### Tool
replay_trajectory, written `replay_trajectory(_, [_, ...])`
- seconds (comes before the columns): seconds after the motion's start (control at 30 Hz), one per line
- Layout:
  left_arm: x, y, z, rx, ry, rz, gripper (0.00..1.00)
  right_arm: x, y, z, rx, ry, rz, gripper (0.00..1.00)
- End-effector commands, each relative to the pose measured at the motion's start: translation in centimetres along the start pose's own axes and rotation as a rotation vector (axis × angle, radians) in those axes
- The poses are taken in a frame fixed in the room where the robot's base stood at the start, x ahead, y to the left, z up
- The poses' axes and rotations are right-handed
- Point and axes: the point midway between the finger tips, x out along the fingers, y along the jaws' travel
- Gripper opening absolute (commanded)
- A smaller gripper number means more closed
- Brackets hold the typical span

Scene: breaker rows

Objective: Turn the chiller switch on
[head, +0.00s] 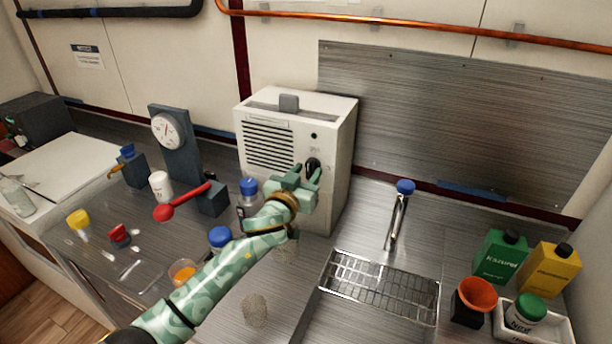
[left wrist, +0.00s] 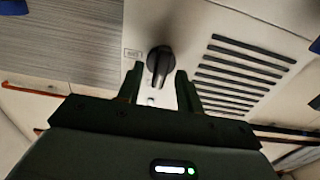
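The chiller (head: 295,105) is a white box with a slotted vent, standing against the back wall. Its switch is a black rotary knob (head: 313,166) on the right of the front face. In the left wrist view the knob (left wrist: 160,62) sits in front of the gap between my fingertips, beside a small label. My left gripper (head: 306,174) is at the chiller front, and in the left wrist view its two fingers (left wrist: 158,85) are apart. Whether the fingers touch the knob cannot be told. My right gripper is not in view.
A blue-capped bottle (head: 249,190) stands close to my left arm. A gauge stand (head: 172,140) with a red-handled lever (head: 185,202) is to the left. A sink grid (head: 380,288) and blue-topped tap (head: 402,200) are to the right, with green and yellow containers (head: 550,270) beyond.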

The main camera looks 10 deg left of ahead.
Motion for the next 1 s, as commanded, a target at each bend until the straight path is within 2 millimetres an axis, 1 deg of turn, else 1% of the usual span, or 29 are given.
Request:
replay_trajectory(0.27, [0.28, -0.01, -0.01, 0.0, -0.001, 0.0, 0.36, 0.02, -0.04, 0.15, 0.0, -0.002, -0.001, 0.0])
replay_trajectory(0.3, [0.27, -0.01, -0.01, 0.0, -0.001, 0.0, 0.34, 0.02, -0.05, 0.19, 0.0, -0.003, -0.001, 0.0])
replay_trajectory(0.37, [0.27, -0.01, -0.01, 0.0, -0.001, 0.0, 0.17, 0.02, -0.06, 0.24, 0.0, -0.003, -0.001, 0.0])
replay_trajectory(0.4, [0.26, -0.02, -0.01, 0.0, -0.001, -0.001, 0.06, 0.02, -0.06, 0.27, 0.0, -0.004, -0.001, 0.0])
replay_trajectory(0.43, [0.26, -0.02, 0.0, 0.0, -0.001, -0.001, 0.0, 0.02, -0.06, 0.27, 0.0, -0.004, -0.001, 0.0])
replay_trajectory(0.77, [0.24, -0.01, -0.01, 0.021, -0.001, -0.001, 0.0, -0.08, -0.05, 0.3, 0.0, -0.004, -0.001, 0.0])
replay_trajectory(1.0, [0.22, 0.01, -0.08, 0.131, -0.001, -0.002, 0.0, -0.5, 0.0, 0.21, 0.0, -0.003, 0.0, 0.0])
